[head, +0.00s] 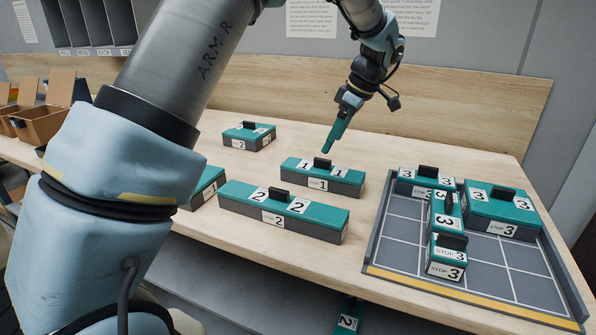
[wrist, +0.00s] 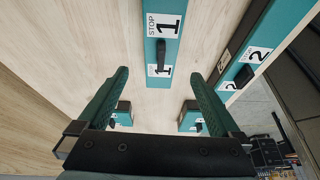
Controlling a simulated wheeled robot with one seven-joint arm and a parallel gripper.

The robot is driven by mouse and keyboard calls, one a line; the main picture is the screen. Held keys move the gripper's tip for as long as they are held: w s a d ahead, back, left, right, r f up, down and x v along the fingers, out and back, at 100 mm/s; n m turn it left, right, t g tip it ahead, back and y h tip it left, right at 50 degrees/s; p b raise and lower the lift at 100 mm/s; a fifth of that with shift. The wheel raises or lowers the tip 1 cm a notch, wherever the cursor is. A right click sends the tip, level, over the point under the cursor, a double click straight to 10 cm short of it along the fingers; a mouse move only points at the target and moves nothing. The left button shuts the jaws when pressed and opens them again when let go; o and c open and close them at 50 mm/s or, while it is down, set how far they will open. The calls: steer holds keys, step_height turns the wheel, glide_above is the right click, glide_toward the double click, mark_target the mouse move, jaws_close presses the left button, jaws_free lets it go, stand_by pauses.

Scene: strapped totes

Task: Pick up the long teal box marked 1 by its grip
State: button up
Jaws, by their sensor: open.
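The long teal box marked 1 (head: 347,177) sits on the wooden table, with a grey lower side and a dark grip (head: 322,163) on top. In the wrist view the box (wrist: 171,27) runs down from the top edge, and its grip (wrist: 161,56) lies centrally, ahead of the fingers. My gripper (head: 328,151) points down, apart from the box, and appears above and slightly behind its grip in the head view. In the wrist view my gripper (wrist: 159,75) is open and empty, its green fingers wide apart to either side of the grip.
A longer teal box marked 2 (head: 235,193) lies just in front of box 1. Another box marked 2 (head: 238,134) stands farther back left. A grey gridded tray (head: 395,234) at right holds several boxes marked 3. Bare table lies behind box 1.

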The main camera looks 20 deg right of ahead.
mark_target(318, 167)
steer(key=shift+w+d+f, duration=0.1)
steer(key=shift+w+d, duration=0.05)
steer(key=p+x, duration=0.1)
steer(key=x, duration=0.3)
steer(key=shift+w+a+f, duration=0.15)
steer(key=shift+a+f, duration=0.05)
steer(key=shift+f, duration=0.05)
steer(key=shift+s+p+x, duration=0.2)
steer(key=shift+p+x, duration=1.25)
steer(key=shift+x, duration=1.45)
steer(key=shift+a+r, duration=0.1)
steer(key=shift+a, duration=0.05)
jaws_close()
